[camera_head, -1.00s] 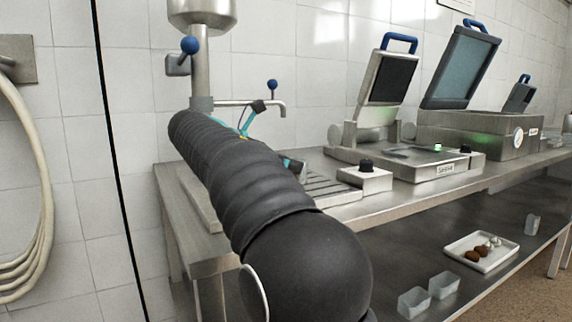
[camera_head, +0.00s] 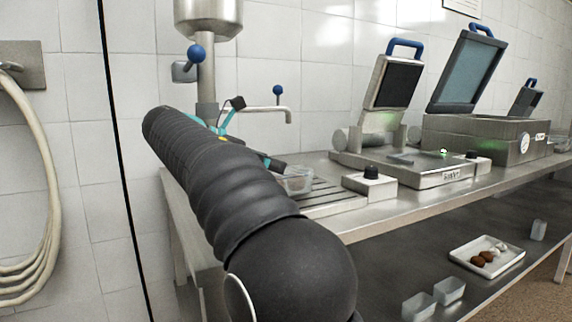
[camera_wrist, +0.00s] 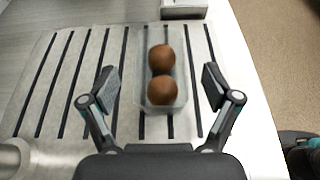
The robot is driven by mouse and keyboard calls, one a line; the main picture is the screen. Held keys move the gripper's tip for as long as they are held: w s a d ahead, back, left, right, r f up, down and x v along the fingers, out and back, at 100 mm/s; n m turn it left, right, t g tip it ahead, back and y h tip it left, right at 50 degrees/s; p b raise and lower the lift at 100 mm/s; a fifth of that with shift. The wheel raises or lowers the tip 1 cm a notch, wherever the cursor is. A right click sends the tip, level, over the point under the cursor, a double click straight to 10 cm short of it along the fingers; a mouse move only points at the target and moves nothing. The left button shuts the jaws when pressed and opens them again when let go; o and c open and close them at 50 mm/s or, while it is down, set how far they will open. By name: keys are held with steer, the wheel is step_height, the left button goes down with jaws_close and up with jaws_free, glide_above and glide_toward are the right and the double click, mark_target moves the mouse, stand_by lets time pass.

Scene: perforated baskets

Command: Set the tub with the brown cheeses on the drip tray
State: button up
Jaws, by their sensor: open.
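A clear tub (camera_wrist: 181,80) with two brown cheeses (camera_wrist: 162,74) stands on the slotted drip tray (camera_wrist: 60,75) in the wrist view, near the tray's right edge. The tub also shows in the head view (camera_head: 297,181), on the drip tray (camera_head: 335,196) just past my arm. My gripper (camera_wrist: 156,85) is open, with one finger on each side of the tub and a visible gap to each wall. In the head view my gripper is mostly hidden behind my arm.
A control box with a black knob (camera_head: 370,183) stands right of the drip tray. Sealing machines (camera_head: 420,165) stand farther right. The lower shelf holds empty tubs (camera_head: 420,306) and a white tray (camera_head: 487,257) with brown and white pieces.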

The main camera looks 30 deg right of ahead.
steer(key=p+v, duration=0.1)
steer(key=v, duration=0.5)
